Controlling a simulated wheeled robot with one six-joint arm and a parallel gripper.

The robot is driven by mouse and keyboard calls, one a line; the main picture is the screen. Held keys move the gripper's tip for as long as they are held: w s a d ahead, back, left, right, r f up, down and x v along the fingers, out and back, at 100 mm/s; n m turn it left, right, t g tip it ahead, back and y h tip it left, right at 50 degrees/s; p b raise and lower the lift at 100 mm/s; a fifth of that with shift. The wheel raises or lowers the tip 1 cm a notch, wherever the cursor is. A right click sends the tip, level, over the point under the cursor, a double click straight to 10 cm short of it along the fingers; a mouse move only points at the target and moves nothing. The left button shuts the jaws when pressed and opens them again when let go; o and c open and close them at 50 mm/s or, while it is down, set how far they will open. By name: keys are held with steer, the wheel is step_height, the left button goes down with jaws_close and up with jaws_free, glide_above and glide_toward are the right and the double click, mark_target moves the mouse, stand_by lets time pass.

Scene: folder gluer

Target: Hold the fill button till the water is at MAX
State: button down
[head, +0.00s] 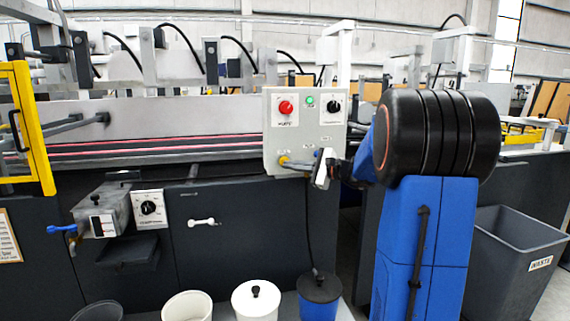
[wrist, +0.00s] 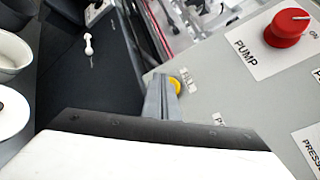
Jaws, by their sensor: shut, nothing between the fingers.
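The fill button is a yellow round button (head: 284,160) at the lower left of the grey control panel. It also shows in the wrist view (wrist: 176,85) beside the label FILL. My gripper (head: 290,163) is shut and empty, with its tips at the button in the head view. In the wrist view the grey fingers (wrist: 161,80) overlap the button's left side. I cannot tell whether they touch or press it. A metal tank (head: 116,208) with a small white plate or gauge (head: 103,225) hangs at the left. No water level or MAX mark is readable.
The panel (head: 311,108) also carries a red PUMP knob (head: 286,107), a lit green lamp (head: 310,100) and a black knob (head: 332,106). A yellow frame (head: 37,125) stands at the left. Several tubs, one a blue bucket (head: 319,305), stand below. A waste bin (head: 510,265) is at right.

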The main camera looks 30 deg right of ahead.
steer(key=shift+w, duration=0.1)
steer(key=shift+w+d, duration=0.1)
steer(key=shift+w, duration=0.2)
steer(key=shift+w+d, duration=0.15)
steer(key=shift+w, duration=0.35)
stand_by(7.1)
